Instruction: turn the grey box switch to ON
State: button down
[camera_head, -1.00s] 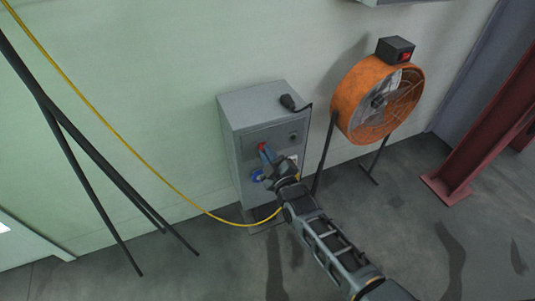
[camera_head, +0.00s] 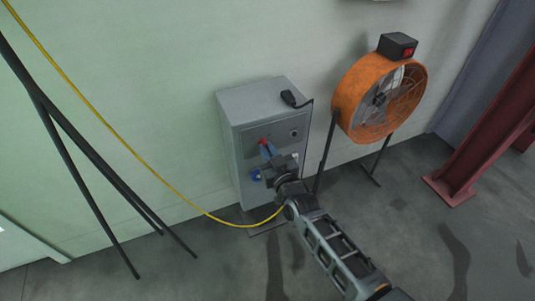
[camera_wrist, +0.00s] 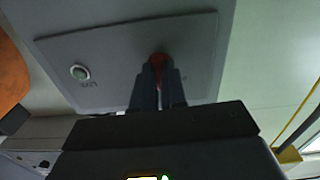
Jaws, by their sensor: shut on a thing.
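The grey box (camera_head: 262,92) stands on the floor against the wall, with a panel on its upper front. Its red switch handle (camera_head: 263,142) shows just above my fingertips; it also shows in the wrist view (camera_wrist: 158,60). My gripper (camera_head: 267,149) is at the panel, with its two bluish fingers shut on the red handle. In the wrist view my gripper (camera_wrist: 158,80) has one finger on each side of the handle. A round button (camera_wrist: 80,72) sits on the same panel. The lower part of the handle and any ON marking are hidden or unreadable.
A black plug (camera_head: 288,98) lies on top of the box. An orange fan (camera_head: 350,95) stands to the right, with a small black switch box (camera_head: 397,45) on top. A yellow cable (camera_head: 120,146) runs across the wall. A red steel beam (camera_head: 485,130) stands farther right.

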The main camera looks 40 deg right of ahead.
jog(key=m+b, duration=0.3)
jog(key=m, duration=0.6)
jog(key=shift+m, duration=0.3)
dwell(0.4)
jog(key=c, duration=1.2)
grip_release()
jog(key=shift+p+v, duration=0.7)
jog(key=shift+v, duration=3.25)
